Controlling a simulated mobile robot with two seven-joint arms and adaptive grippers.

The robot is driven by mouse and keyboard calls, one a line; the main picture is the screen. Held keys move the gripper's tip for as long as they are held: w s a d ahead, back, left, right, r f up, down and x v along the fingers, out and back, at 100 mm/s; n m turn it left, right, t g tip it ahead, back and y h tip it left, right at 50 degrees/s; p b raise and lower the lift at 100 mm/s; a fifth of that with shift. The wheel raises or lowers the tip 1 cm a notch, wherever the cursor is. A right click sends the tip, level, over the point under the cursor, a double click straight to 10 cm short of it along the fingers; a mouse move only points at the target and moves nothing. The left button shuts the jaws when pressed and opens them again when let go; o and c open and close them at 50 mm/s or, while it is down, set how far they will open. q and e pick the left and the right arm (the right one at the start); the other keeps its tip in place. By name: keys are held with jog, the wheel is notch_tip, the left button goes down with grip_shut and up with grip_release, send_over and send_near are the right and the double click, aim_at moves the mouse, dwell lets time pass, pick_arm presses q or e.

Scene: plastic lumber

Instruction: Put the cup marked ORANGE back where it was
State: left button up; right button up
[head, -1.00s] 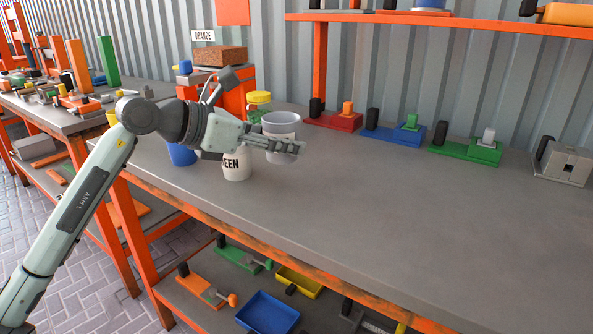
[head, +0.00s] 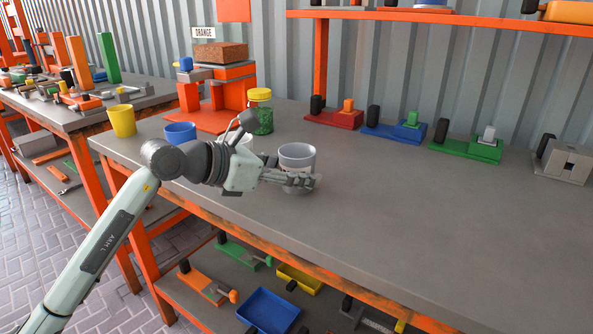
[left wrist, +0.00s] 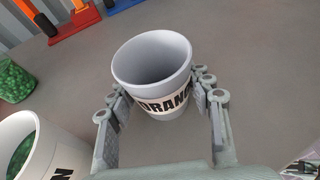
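The cup marked ORANGE (head: 297,153) is a pale grey-white cup with a black-lettered label; it also shows in the left wrist view (left wrist: 160,103). It stands nearly upright over the workbench, and I cannot tell whether its base touches the top. My left gripper (head: 302,181) has its fingers on both sides of this cup, at about label height, and looks shut on it. The fingers also show in the left wrist view (left wrist: 160,93). The cup's lower part is partly hidden by the fingers in the head view. My right gripper is not in view.
A white cup (left wrist: 40,145) with green contents stands close left, mostly hidden behind my gripper in the head view. An ORANGE sign (head: 203,32) stands behind.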

aim_at(282, 169)
pick_arm(q)
jog(key=o, duration=0.4)
jog(key=shift+o, duration=0.2)
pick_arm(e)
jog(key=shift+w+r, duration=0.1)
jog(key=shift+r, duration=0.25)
pick_arm(q)
jog(key=shift+r, duration=0.15)
jog(key=shift+s+a, duration=0.1)
jog(key=shift+a, duration=0.15)
jog(key=v, duration=0.3)
jog(key=shift+a, duration=0.1)
jog(key=b+v, duration=0.1)
jog(key=v, duration=0.7)
jog(key=shift+s+a+r, duration=0.1)
jog(key=shift+s, duration=0.15)
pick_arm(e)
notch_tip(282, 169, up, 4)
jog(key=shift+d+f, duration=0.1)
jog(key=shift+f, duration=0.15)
